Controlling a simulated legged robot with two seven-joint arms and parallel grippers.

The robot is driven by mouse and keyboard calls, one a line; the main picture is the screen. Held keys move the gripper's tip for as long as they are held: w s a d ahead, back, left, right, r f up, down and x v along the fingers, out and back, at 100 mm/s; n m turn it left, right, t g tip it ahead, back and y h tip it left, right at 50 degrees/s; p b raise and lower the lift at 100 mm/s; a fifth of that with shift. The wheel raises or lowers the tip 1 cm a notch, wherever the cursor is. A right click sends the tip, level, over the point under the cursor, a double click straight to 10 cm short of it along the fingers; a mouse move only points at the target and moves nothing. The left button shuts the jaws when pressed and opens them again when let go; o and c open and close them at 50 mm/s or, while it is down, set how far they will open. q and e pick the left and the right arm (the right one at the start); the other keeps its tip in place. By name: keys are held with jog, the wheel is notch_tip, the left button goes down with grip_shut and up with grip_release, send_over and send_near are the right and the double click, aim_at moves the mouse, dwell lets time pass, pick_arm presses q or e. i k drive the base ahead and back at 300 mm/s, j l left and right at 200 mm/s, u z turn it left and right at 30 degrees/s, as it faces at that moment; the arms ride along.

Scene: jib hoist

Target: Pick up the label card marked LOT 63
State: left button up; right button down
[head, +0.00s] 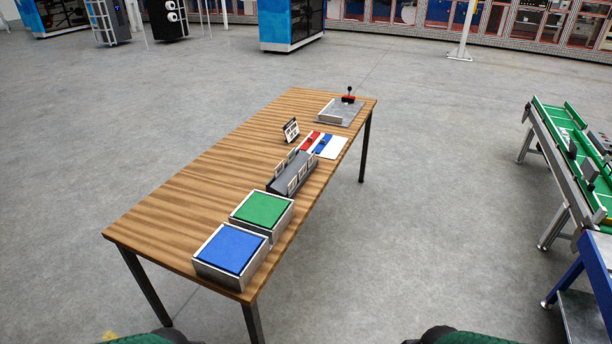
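Several small upright cards with pale frames stand in a dark grey rack (283,188) on the wooden table. They are too small to read, so I cannot tell which one is marked LOT 63. A small dark-framed sign (291,130) with black and white print stands tilted on the table behind the rack; its text is also unreadable. Neither of my grippers is in view. Only dark green and black parts of my own body show at the bottom edge, well short of the table.
The wooden table (190,190) also holds a blue-topped box (230,248), a green-topped box (262,208), a white plate with red and blue pieces (323,144), and a grey tray with a black lever (341,111). A green conveyor (560,140) stands right. Grey floor around is clear.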

aim_at(302, 173)
jog(key=u, duration=0.35)
jog(key=i+l+u, duration=0.1)
jog(key=u, duration=0.25)
jog(key=i+l+u, duration=0.1)
jog(key=u, duration=0.25)
jog(key=i+l+u, duration=0.2)
jog(key=l, duration=0.2)
jog(key=i+l+u, duration=0.2)
jog(key=l, duration=0.2)
jog(key=i+l+u, duration=0.2)
jog(key=l, duration=0.25)
jog(key=l+u, duration=0.2)
jog(key=l, duration=0.25)
jog(key=i+l+u, duration=0.2)
jog(key=l, duration=0.35)
jog(key=i+l, duration=0.1)
jog(key=l, duration=0.6)
jog(key=i+l, duration=0.1)
jog(key=l, duration=0.6)
